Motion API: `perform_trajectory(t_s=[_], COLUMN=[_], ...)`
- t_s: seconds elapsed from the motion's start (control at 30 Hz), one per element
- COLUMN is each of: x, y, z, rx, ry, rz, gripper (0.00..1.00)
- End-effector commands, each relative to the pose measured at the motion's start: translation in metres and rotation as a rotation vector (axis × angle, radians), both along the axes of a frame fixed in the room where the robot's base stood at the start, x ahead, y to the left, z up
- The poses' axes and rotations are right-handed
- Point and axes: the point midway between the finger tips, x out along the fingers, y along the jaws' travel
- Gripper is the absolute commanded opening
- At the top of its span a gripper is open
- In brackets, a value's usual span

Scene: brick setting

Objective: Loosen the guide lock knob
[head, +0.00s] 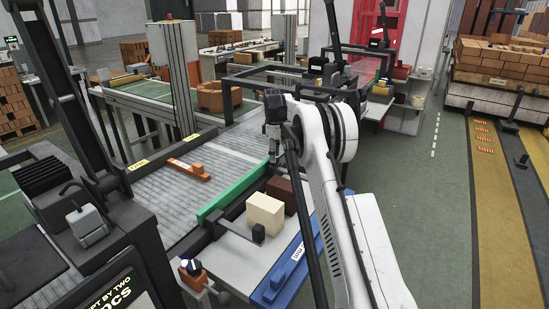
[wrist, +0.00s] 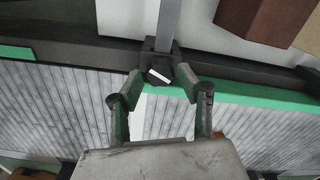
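In the wrist view a small black knob (wrist: 159,76) with a white mark sits on a dark clamp at the green guide rail (wrist: 250,94). A grey rod runs up from the clamp. The fingertips of my gripper (wrist: 160,80) stand on either side of the knob, spread apart; whether they touch it cannot be told. In the head view my gripper (head: 274,140) points down over the far end of the green guide rail (head: 234,190). The knob under it is hidden there by my arm.
An orange piece (head: 189,169) lies on the roller conveyor (head: 150,195). A cream block (head: 265,215) and a dark brown block (head: 283,192) stand right of the guide. A second black knob (head: 190,267) with a white mark sits on an orange base at front.

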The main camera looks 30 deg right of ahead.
Motion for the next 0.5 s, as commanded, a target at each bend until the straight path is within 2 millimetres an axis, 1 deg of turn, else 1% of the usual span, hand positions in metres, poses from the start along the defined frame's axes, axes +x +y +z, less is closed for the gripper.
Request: perform_trajectory(t_s=[0.3, 0.5], x=[0.0, 0.0], y=[0.0, 0.0], z=[0.062, 0.093], rx=[0.0, 0.0], ry=[0.0, 0.0], rz=[0.0, 0.0], gripper=[0.37, 0.37])
